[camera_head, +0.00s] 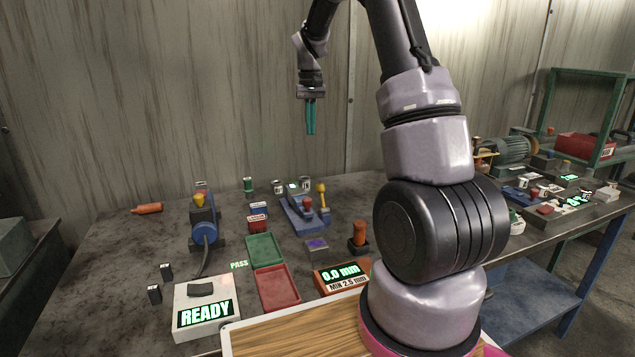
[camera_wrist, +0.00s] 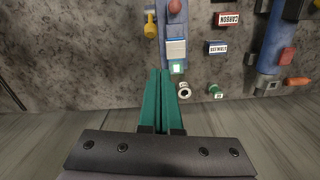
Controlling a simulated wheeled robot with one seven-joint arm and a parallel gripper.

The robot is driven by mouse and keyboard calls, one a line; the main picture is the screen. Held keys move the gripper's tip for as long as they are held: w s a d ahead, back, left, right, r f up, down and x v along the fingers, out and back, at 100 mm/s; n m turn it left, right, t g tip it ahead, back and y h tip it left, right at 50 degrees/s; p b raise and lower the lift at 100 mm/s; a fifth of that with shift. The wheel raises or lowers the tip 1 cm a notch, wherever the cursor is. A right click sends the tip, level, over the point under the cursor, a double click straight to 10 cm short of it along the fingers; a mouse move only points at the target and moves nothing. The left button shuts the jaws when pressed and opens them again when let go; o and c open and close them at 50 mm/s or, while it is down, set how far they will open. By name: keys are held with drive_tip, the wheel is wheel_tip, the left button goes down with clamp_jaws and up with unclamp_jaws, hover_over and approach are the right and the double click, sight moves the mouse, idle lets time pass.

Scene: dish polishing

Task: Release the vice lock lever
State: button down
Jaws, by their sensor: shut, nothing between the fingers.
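The vice (camera_head: 300,212) is a blue fixture on the table, near the middle of the head view. A yellow-knobbed lever (camera_head: 321,188) stands upright at its right side, and a red knob (camera_head: 308,203) sits on it. I cannot tell for certain which is the lock lever. In the wrist view the blue vice (camera_wrist: 174,12) is at the top, with the yellow lever (camera_wrist: 150,25) on its left. My gripper (camera_head: 310,132) points down with its teal fingers together, empty, well above the vice. The shut fingers (camera_wrist: 161,72) also show in the wrist view, touching nothing.
Green and red trays (camera_head: 277,288) lie in front of the vice. A READY box (camera_head: 206,310) and a gauge reading 0.0 mm (camera_head: 342,277) are nearer. A blue machine (camera_head: 205,232) stands left. Small cans (camera_head: 277,186) stand behind the vice. A wall rises behind the table.

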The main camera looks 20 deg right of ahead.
sight(322, 196)
drive_tip(key=w+d+f+g, duration=0.1)
drive_tip(key=w+f, duration=0.3)
drive_tip(key=f, duration=0.6)
drive_tip(key=shift+w+d+f+n+g+h, duration=0.2)
drive_tip(key=shift+w+d+n+g+h, duration=0.15)
drive_tip(key=shift+d, duration=0.25)
drive_tip(key=s+f, duration=0.5)
drive_tip(key=f, duration=0.3)
drive_tip(key=shift+s+a+r, duration=0.1)
drive_tip(key=shift+s, duration=0.05)
drive_tip(key=shift+s+r+t, duration=0.1)
drive_tip(key=shift+r+t, duration=0.05)
drive_tip(key=shift+t, duration=0.3)
